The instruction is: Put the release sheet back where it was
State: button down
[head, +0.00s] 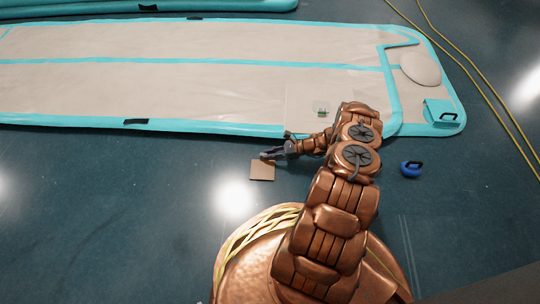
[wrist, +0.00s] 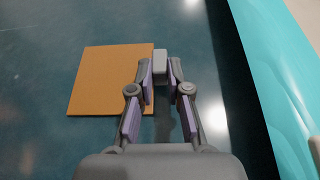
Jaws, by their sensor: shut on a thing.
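The release sheet, seen as a flat tan-brown square (head: 262,171), is by the floor in front of the track's near edge. It shows orange-brown in the wrist view (wrist: 108,82). A small grey block, like a tab (wrist: 161,63), sits at its right edge. My gripper (head: 268,155) is at the sheet's far edge. In the wrist view my gripper (wrist: 161,76) has its fingertips closed on the grey tab. The left finger covers part of the sheet's right edge. I cannot tell whether the sheet touches the floor or is slightly lifted.
The inflatable track (head: 150,85), beige with turquoise edges, lies beyond. A pale translucent square (head: 298,96) with a small green item (head: 322,111) is on it. A blue handled object (head: 411,169) stands on the floor at right. Floor to the left is clear.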

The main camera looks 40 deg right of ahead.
jog(key=shift+f, duration=0.15)
jog(key=c, duration=1.1)
grip_release()
